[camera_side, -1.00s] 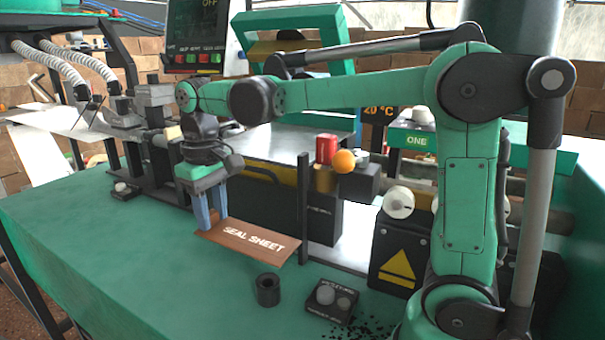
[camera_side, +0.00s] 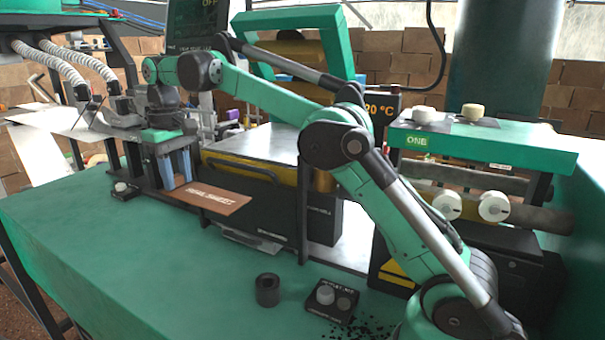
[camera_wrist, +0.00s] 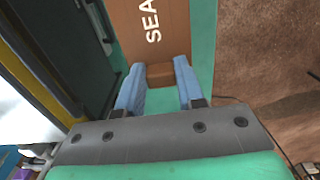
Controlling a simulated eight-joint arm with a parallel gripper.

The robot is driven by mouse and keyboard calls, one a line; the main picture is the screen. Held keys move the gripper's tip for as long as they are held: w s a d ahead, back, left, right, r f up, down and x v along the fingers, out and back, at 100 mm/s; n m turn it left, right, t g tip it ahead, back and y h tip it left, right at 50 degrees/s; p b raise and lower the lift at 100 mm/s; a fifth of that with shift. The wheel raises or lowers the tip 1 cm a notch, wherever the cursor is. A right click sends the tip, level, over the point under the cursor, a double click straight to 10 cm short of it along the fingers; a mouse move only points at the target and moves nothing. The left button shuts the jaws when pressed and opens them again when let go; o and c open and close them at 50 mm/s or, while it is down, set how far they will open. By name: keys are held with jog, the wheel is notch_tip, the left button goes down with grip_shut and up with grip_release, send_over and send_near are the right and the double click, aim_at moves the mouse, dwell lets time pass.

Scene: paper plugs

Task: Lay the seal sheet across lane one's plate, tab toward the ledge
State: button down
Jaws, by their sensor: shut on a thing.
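The seal sheet (camera_side: 222,200) is a flat brown rectangle with white lettering. In the side view it is held level above the green table, beside the dark machine front. My gripper (camera_side: 178,184) points down with its blue fingers shut on the sheet's left end. In the wrist view, the fingers (camera_wrist: 160,76) stand either side of a small brown block at the end of the sheet (camera_wrist: 135,28), which looks like the tab. I cannot tell which surface is lane one's plate, or which edge is the ledge.
A grey metal top (camera_side: 262,144) lies behind the sheet, with a dark upright post (camera_side: 303,205) in front of it. A black ring (camera_side: 267,290) and a small black box with round knobs (camera_side: 332,300) stand on the green table (camera_side: 150,270).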

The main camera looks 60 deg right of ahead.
aim_at(197, 277)
jog(key=shift+w+d+f, duration=0.15)
jog(key=shift+w+f, duration=0.15)
notch_tip(197, 277, down, 20)
jog(key=shift+r, duration=0.2)
jog(key=shift+f, duration=0.15)
jog(key=c, duration=0.5)
grip_release()
jog(key=shift+c, duration=0.2)
